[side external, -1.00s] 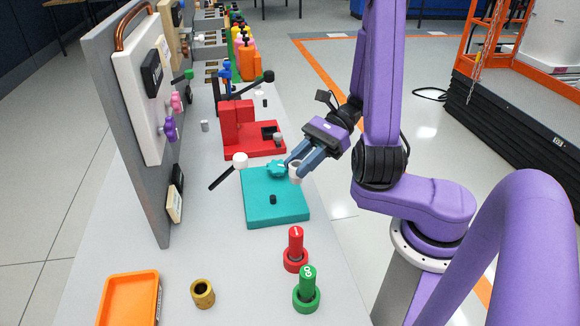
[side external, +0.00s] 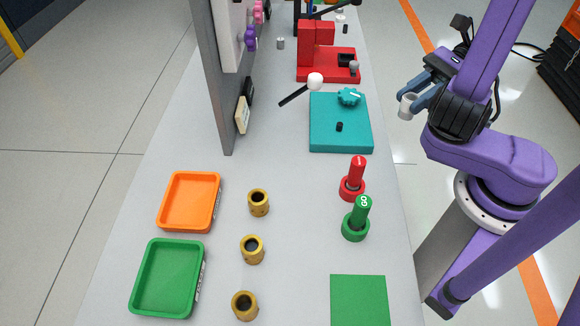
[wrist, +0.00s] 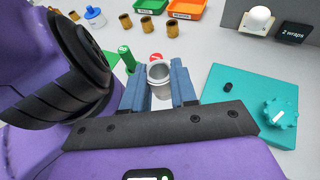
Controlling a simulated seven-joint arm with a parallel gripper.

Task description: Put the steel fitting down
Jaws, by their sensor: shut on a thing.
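The steel fitting (wrist: 160,74), a grey hollow cylinder, is held between my gripper's two blue-grey fingers (wrist: 160,90) in the wrist view. Its open end faces the camera. In the side view my gripper (side external: 416,97) is shut on the pale fitting (side external: 408,104). The fitting is up in the air, right of the teal block (side external: 325,140) and apart from it. It appears just past the table's right edge in the picture. Nothing touches it but the fingers.
A red post (side external: 357,172) and a green post (side external: 362,208) stand in collars near the right edge. Several brass cylinders (side external: 258,202), an orange tray (side external: 163,202), a green tray (side external: 138,280) and a flat green square (side external: 360,300) are nearer. The table between them is clear.

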